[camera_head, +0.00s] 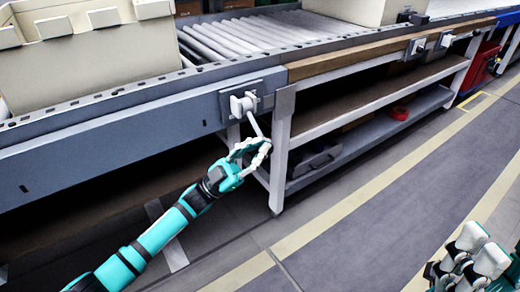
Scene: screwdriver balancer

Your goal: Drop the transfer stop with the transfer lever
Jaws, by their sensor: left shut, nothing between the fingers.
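I cannot make out the transfer stop.
A large beige crate (90,65) stands on the conveyor at left. Bare rollers (240,35) lie between it and another beige crate (350,8). Similar lever blocks (417,46) sit farther along. Below are a shelf leg (280,150) and a red ring (399,113). The aisle floor (400,210) is clear.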

